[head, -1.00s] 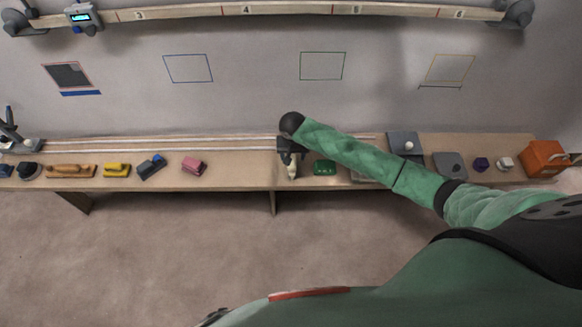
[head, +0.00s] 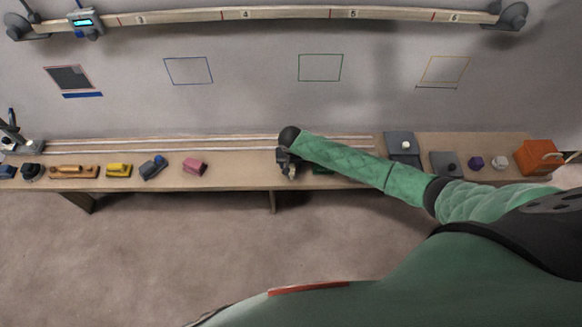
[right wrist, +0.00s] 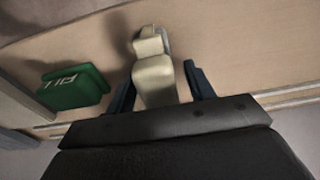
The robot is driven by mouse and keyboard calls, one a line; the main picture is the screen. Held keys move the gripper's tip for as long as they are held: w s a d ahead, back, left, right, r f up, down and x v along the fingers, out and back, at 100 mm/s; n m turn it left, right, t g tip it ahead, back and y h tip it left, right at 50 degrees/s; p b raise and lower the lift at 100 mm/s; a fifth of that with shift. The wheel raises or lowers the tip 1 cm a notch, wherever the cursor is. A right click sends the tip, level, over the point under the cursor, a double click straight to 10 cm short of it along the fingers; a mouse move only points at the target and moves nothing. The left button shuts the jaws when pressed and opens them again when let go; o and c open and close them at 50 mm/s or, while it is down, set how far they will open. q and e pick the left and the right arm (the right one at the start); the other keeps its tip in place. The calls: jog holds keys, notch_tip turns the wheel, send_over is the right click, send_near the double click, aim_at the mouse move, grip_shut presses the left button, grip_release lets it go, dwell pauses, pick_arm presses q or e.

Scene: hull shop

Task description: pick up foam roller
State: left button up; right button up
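A cream, rounded piece with a narrower grey-edged end, which I take to be the foam roller (right wrist: 154,78), lies on the bench in the right wrist view. My right gripper (right wrist: 159,74) is open, with one dark finger on each side of it and small gaps showing. In the head view my right gripper (head: 288,170) is low over the bench and largely hides the cream piece. My left gripper is not in view.
A green block (right wrist: 74,87) lies close beside the gripper. The long narrow bench (head: 235,180) also carries a pink block (head: 195,167), a blue-grey tool (head: 153,167), a yellow block (head: 119,170), grey plates (head: 402,150) and an orange box (head: 537,157). White rails run along its back.

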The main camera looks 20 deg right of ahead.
jog(key=c, duration=1)
jog(key=shift+c, duration=0.2)
jog(key=shift+r, duration=0.2)
jog(key=shift+r+b, duration=0.4)
jog(key=shift+b, duration=0.05)
notch_tip(320, 180, up, 2)
jog(key=shift+r+b, duration=0.25)
jog(key=shift+b, duration=0.4)
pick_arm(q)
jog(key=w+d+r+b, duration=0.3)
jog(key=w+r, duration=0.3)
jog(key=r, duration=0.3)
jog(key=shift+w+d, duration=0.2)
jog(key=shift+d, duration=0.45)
pick_arm(e)
jog(key=s+d+r, duration=0.5)
jog(key=s+r, duration=0.2)
jog(key=s, duration=0.3)
jog(key=shift+s+r, duration=0.15)
jog(key=shift+s, duration=0.1)
